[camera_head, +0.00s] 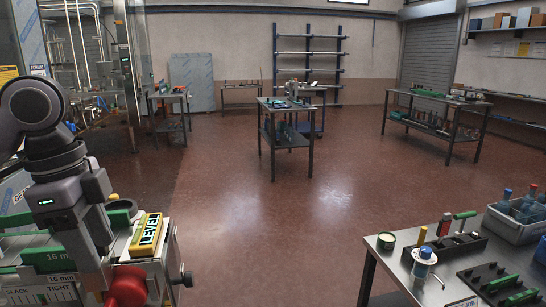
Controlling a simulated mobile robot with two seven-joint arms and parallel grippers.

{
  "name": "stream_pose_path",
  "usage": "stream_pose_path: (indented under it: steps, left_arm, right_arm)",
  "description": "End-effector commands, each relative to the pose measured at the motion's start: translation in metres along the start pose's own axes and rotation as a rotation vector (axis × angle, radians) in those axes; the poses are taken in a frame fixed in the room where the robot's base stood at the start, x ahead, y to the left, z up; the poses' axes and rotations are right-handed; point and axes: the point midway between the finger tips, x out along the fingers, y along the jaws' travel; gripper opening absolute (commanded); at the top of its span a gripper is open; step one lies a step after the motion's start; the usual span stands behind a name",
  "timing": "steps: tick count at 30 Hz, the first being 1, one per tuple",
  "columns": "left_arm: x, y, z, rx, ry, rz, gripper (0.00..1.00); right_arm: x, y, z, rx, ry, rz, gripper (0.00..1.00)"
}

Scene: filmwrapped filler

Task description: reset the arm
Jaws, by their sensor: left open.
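My left arm comes in from the left edge, bends at a grey joint and points down over a machine panel. I cannot tell whether the gripper touches the panel or the knob. My right arm and gripper do not show.
A metal table (400,283) at the lower right bears a black rack (497,283), a spool (424,262), a green-topped tin (386,241) and a grey bin (520,226) of bottles. Workbenches (285,138) stand further back. The red floor (260,235) between is clear.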

Motion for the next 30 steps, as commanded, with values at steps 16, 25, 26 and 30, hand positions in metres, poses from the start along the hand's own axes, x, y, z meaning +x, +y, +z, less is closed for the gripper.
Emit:
stream_pose_path:
  steps: [16,25,26,30]
  left_arm:
    - [0.158,0.029,-0.065,-0.036,0.114,-0.045,0.47]
    - [0.219,0.064,-0.084,-0.187,0.245,-0.065,0.47]
    - [0.225,0.068,-0.085,-0.209,0.257,-0.067,0.47]
    - [0.246,0.085,-0.084,-0.321,0.308,-0.077,0.47]
  right_arm:
    - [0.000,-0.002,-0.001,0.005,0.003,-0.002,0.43]
    - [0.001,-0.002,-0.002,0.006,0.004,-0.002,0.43]
    - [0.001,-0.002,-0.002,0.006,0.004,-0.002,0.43]
    - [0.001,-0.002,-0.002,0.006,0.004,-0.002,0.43]
